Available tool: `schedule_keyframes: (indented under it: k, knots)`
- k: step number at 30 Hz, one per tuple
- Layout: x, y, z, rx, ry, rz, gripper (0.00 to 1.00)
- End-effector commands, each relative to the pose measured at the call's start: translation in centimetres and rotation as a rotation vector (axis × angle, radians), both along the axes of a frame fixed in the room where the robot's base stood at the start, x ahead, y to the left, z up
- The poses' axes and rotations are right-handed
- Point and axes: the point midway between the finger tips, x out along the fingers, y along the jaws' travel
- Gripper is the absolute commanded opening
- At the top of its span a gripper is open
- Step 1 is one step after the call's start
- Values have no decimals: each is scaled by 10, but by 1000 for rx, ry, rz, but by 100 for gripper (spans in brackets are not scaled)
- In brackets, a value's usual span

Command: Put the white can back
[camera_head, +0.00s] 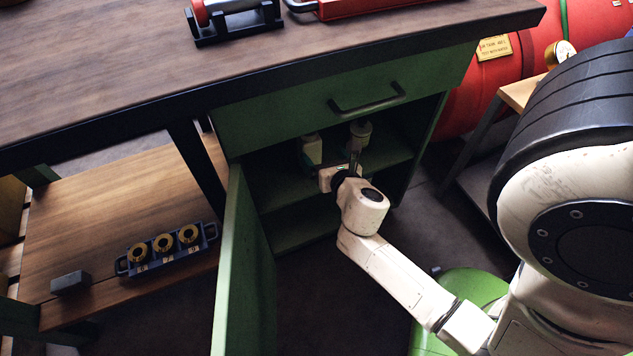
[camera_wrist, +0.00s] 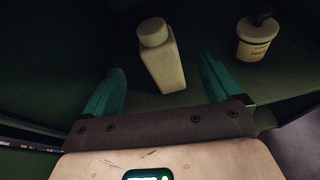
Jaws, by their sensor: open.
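The white can (camera_head: 311,149) stands upright on the shelf inside the open green cabinet, toward its left side. In the wrist view the white can (camera_wrist: 163,58) is a pale, square-sided container with a round cap. My gripper (camera_head: 313,163) reaches into the cabinet at the can. In the wrist view my gripper (camera_wrist: 160,77) has its two teal fingers spread apart, one on each side of the can, with visible gaps to it. The can's lower part is partly hidden in the head view.
A pale labelled container with a dark top (camera_wrist: 258,40) stands to the right on the same shelf. The open cabinet door (camera_head: 245,270) is left of my arm. A drawer (camera_head: 345,95) and the workbench top (camera_head: 110,60) are above. A blue tray (camera_head: 166,250) sits on the lower left shelf.

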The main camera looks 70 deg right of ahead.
Motion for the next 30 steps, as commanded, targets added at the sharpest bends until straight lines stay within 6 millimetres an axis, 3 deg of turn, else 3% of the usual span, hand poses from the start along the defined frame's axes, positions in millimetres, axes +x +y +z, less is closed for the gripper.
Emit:
schedule_keyframes:
  k: [5,8,14,18,24,30]
  knots:
    - [0,12,-3,370,-284,-254,92]
    - [-1,31,-13,639,-455,-451,92]
    - [-4,96,-38,1123,-670,-902,92]
    - [-13,155,-48,1353,-707,-1256,92]
    - [-32,217,-48,1452,-668,-1638,92]
    - [-41,236,-45,1448,-646,-1765,92]
